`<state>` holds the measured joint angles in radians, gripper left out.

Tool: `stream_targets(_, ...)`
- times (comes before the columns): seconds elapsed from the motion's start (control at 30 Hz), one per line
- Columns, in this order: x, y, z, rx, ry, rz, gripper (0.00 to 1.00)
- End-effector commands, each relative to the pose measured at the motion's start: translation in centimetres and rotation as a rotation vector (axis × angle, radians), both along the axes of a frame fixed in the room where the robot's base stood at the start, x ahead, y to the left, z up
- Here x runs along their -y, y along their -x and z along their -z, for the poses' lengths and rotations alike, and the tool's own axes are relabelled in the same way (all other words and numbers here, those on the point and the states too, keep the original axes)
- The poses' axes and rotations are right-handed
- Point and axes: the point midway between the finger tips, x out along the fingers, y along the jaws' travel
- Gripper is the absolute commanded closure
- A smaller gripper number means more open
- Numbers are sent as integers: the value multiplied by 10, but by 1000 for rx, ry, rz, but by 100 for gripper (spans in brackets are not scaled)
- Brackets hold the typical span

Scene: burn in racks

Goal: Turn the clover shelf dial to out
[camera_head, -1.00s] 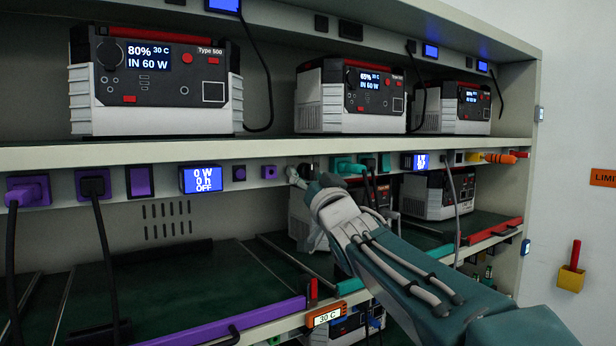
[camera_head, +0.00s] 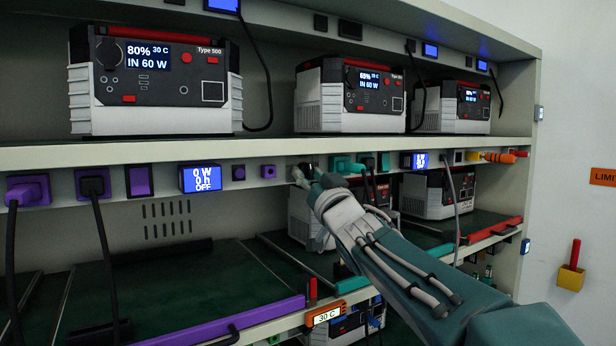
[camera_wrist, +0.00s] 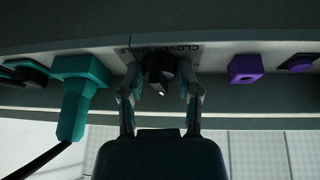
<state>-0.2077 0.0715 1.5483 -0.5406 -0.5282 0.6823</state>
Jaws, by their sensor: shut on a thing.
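The clover shelf dial (camera_wrist: 158,76) is a dark round knob on the shelf's front strip, under lettering that reads partly as "CLOVER SHELF" and shows upside down in the wrist view. My gripper (camera_wrist: 160,92) has one finger on each side of the knob and is shut on it. In the head view my gripper (camera_head: 305,174) reaches the strip between the purple sockets and the teal plug, and it covers most of the dial. A small light mark shows on the knob. I cannot read which position it points to.
A teal plug (camera_head: 345,165) with a cable sits close right of the dial. Power units (camera_head: 352,96) stand on the shelf above. The green lower shelf (camera_head: 200,285) is largely empty at left.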

Motion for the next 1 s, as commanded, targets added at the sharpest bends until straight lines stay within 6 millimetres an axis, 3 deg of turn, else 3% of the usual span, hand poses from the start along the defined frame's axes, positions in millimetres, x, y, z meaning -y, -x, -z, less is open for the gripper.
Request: stream_targets(1.0, 3, -3, -1, 467, 688, -2, 100)
